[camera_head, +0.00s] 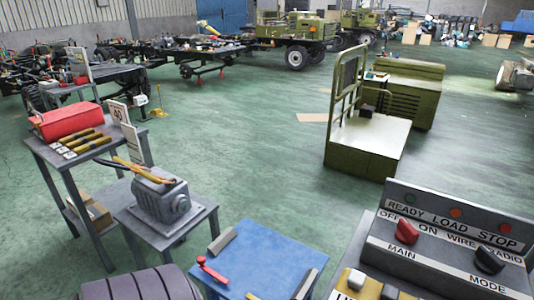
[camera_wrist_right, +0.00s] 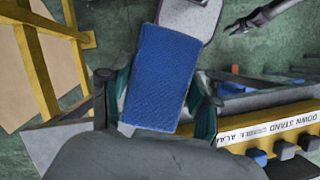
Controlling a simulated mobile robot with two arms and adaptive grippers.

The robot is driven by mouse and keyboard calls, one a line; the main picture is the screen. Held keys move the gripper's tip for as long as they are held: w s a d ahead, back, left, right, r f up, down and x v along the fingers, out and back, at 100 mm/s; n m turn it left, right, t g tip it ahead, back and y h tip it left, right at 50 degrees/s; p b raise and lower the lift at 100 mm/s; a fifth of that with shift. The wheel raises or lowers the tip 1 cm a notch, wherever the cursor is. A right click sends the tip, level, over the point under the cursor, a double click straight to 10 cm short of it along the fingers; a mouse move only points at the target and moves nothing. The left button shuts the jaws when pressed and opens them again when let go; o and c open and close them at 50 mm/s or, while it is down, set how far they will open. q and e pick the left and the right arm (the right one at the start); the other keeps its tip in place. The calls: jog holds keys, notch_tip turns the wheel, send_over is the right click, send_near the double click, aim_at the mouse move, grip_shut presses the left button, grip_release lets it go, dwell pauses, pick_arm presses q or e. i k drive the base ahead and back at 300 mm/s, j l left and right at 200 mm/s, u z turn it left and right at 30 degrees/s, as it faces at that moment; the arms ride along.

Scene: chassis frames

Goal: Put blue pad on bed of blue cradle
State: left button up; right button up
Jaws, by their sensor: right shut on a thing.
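The blue pad (camera_wrist_right: 160,75) is a flat rectangle with a textured face in the right wrist view. My right gripper (camera_wrist_right: 160,100) is shut on it, with one teal finger along each long side. In the head view a flat blue top (camera_head: 262,258) with grey side strips and a red handle shows at the bottom; it looks like the blue cradle, though its front is cut off. Neither gripper shows in the head view. A dark jointed shape at the upper right of the wrist view looks like my left gripper (camera_wrist_right: 238,24); its opening is unclear.
A control panel (camera_head: 450,235) with knobs stands right of the blue top. A grey table with a motor (camera_head: 165,197) stands to its left, and a dark ribbed object (camera_head: 140,284) is at the bottom left. A yellow labelled panel (camera_wrist_right: 280,130) lies right of the pad. Open green floor lies beyond.

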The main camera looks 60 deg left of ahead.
aim_at(244, 255)
jog(key=k+u, duration=0.1)
jog(key=u, duration=0.75)
jog(key=k+j+u, duration=0.15)
jog(key=u, duration=0.25)
jog(key=i+j+u, duration=0.25)
jog(key=j, duration=0.3)
jog(key=i+j+u, duration=0.25)
jog(key=j, duration=0.25)
jog(key=i+j+u, duration=0.25)
jog(key=i+j, duration=0.1)
jog(key=j, duration=0.1)
